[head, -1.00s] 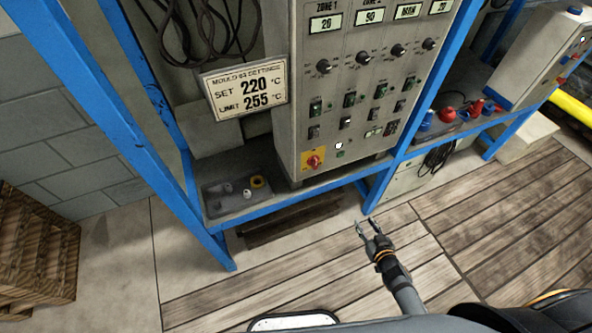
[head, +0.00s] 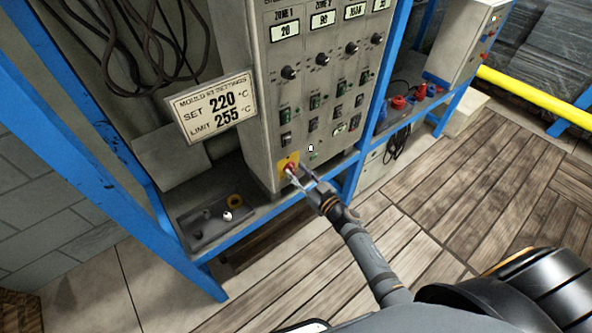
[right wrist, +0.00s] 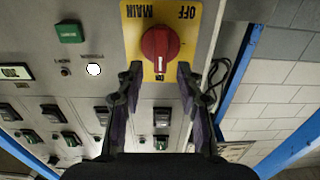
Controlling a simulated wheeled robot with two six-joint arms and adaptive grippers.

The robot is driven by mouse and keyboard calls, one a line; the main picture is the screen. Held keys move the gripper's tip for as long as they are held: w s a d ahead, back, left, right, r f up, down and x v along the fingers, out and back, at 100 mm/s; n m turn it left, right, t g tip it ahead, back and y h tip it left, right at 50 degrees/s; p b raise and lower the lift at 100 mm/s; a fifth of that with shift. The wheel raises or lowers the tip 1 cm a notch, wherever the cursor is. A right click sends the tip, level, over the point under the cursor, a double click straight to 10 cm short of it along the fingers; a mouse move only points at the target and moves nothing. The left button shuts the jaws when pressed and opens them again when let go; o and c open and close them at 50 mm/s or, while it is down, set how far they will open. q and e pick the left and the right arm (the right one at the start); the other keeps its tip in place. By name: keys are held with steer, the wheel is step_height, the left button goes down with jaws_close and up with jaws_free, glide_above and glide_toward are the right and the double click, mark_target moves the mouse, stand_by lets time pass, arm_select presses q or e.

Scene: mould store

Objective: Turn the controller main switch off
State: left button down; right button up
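The main switch is a red rotary knob (right wrist: 160,43) on a yellow plate (right wrist: 187,12) marked MAIN and OFF in the right wrist view. In the head view the yellow plate (head: 283,161) sits at the lower left of the grey controller (head: 262,130), partly hidden by my gripper. My right gripper (right wrist: 158,72) is open, its two fingers on either side of the knob's near edge. Whether they touch the knob I cannot tell. In the head view my right gripper (head: 302,178) is at the controller's lower front. My left gripper is not in view.
A blue frame (head: 196,268) surrounds the controller, with an upright at left. A sign (head: 214,106) reads SET 220, LIMIT 255. A grey tray (head: 203,224) lies left of the controller. Beside the knob are a white lamp (right wrist: 94,69) and a green switch (right wrist: 70,31).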

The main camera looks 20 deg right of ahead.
steer(key=shift+w+a, duration=0.2)
steer(key=shift+w, duration=0.35)
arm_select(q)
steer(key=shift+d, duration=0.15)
arm_select(e)
steer(key=shift+c, duration=0.3)
jaws_close()
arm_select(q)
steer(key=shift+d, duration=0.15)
